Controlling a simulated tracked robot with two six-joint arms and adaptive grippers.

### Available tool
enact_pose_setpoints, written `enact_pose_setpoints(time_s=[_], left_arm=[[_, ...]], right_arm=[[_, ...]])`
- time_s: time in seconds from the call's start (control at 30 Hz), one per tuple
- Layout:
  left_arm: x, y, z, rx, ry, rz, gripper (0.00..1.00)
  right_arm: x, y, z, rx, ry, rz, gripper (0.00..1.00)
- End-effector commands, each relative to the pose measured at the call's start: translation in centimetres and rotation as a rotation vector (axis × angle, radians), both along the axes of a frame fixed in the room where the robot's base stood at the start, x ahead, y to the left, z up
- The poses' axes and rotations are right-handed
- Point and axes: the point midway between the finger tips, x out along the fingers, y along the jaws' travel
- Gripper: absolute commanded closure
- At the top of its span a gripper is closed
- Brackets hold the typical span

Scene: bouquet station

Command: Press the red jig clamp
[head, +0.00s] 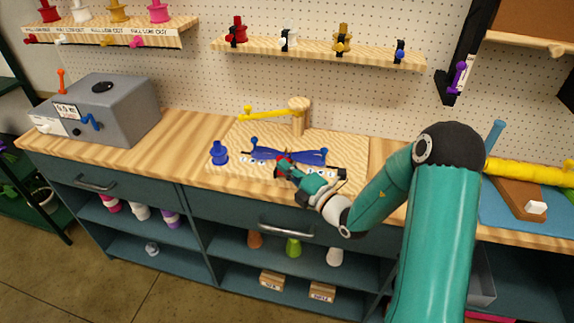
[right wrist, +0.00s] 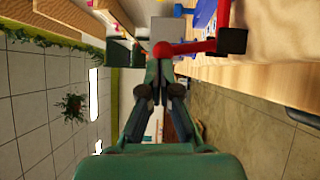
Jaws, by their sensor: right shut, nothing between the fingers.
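The red jig clamp (right wrist: 205,46) shows in the right wrist view as a red lever with a round knob at one end and a dark block at the other. Its knob lies just beyond my right fingertips (right wrist: 160,78); I cannot tell whether they touch. In the head view, my right gripper (head: 284,168) is at the front of the wooden jig board (head: 345,150), shut and empty, and covers most of the clamp. A little red (head: 282,158) shows at its tip. My left gripper is not in view.
Blue winged parts (head: 305,156) lie on the board behind my gripper. A blue spool (head: 219,153) stands to the left. A grey machine (head: 110,105) stands on the bench's left.

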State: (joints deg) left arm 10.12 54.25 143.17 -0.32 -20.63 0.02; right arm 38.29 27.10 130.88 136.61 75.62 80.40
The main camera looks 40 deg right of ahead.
Motion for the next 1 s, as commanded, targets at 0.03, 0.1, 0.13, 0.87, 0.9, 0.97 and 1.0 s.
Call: enact_pose_setpoints(time_s=[0.03,0.1,0.13,0.87,0.9,0.97,1.0], left_arm=[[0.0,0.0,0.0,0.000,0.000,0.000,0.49],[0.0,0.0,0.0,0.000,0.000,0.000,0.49],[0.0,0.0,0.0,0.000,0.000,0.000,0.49],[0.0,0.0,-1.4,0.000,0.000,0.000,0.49],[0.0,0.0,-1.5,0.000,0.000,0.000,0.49],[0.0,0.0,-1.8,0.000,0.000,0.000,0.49],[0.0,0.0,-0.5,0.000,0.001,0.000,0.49]], right_arm=[[0.0,0.1,0.0,-0.001,-0.001,0.002,1.00],[0.1,0.1,0.0,-0.001,-0.001,0.003,1.00],[0.1,0.1,0.0,-0.001,-0.001,0.003,1.00],[-5.0,2.7,-0.4,0.000,0.001,0.001,1.00],[-5.8,2.7,-0.4,0.000,0.001,0.002,1.00],[-7.0,2.6,-0.4,0.000,0.000,0.001,1.00],[-7.0,2.6,0.2,0.002,0.004,0.005,1.00]])
